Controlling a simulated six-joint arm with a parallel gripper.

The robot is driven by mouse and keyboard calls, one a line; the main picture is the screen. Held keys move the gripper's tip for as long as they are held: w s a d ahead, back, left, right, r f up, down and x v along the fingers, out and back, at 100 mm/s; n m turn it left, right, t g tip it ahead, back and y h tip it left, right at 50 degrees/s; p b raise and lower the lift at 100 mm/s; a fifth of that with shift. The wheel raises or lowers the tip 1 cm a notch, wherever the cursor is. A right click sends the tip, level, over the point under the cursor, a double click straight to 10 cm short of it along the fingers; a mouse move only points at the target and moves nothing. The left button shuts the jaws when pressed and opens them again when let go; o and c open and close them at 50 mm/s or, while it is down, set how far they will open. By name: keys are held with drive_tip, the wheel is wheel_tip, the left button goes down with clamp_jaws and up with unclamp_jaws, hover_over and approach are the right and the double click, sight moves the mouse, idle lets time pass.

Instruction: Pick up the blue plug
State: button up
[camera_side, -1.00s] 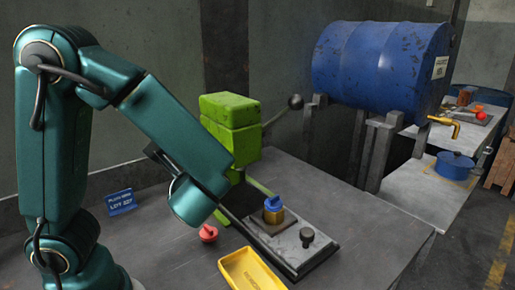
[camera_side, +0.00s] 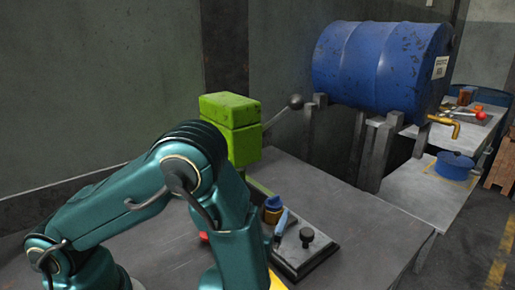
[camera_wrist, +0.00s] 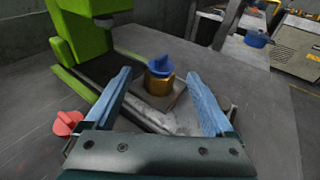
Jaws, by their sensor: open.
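The blue plug (camera_wrist: 160,66) sits upright in a brass-coloured socket (camera_wrist: 158,84) on a grey plate (camera_wrist: 180,122). In the side view the blue plug (camera_side: 272,203) shows just left of a blue finger of my gripper. My gripper (camera_wrist: 165,90) is open and empty in the wrist view, its two blue fingers spread on either side of the socket and plug. The plug stands between and slightly beyond the fingertips; I cannot tell the exact gap. In the side view my arm hides the rest of the gripper.
A green press (camera_side: 230,122) with a lever stands behind the plate. A dark knob (camera_side: 307,236) rises from the plate's right part. A red plug (camera_wrist: 68,123) lies at left. A yellow tray (camera_side: 277,282) is mostly hidden by my arm.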

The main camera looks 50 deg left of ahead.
sight(273, 203)
drive_tip(key=shift+x, duration=3.45)
drive_tip(key=shift+d+f, duration=0.1)
drive_tip(key=shift+f, duration=0.05)
clamp_jaws()
